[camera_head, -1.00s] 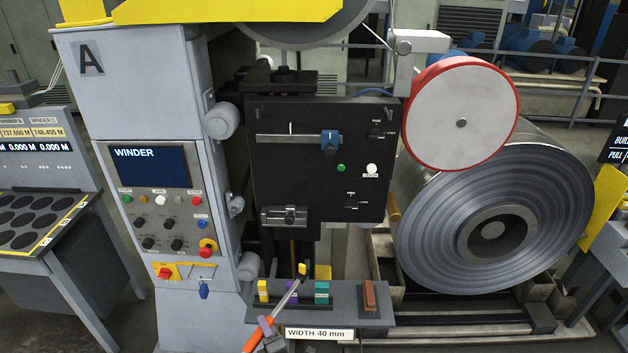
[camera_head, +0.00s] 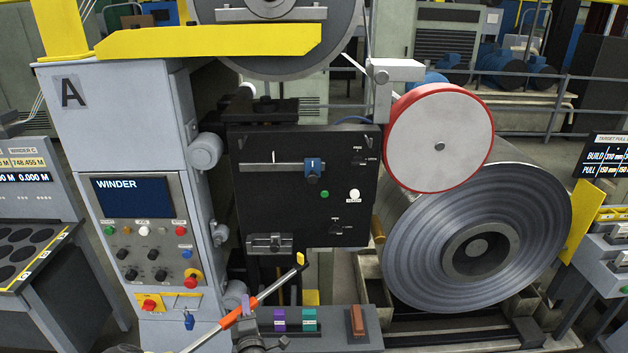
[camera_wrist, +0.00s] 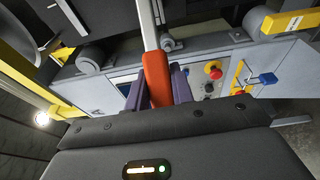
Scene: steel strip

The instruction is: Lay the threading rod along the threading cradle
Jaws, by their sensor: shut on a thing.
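The threading rod (camera_head: 279,283) has a pale metal shaft, an orange grip and a yellow tip (camera_head: 301,258). In the head view it slants up to the right, its tip in front of the lower edge of the black winder panel. My gripper (camera_head: 245,308) is shut on its orange part. In the wrist view my purple fingers (camera_wrist: 158,88) sit on both sides of the orange grip (camera_wrist: 157,72), and the shaft (camera_wrist: 148,25) runs up out of the picture. I cannot tell for sure which part is the threading cradle.
A grey bench (camera_head: 340,342) below the rod holds a purple block (camera_head: 280,319), a teal block (camera_head: 309,319) and a red-brown block (camera_head: 357,320). The winder cabinet (camera_head: 120,265) stands left. A large steel coil (camera_head: 410,255) and a red-rimmed disc (camera_head: 438,140) are right.

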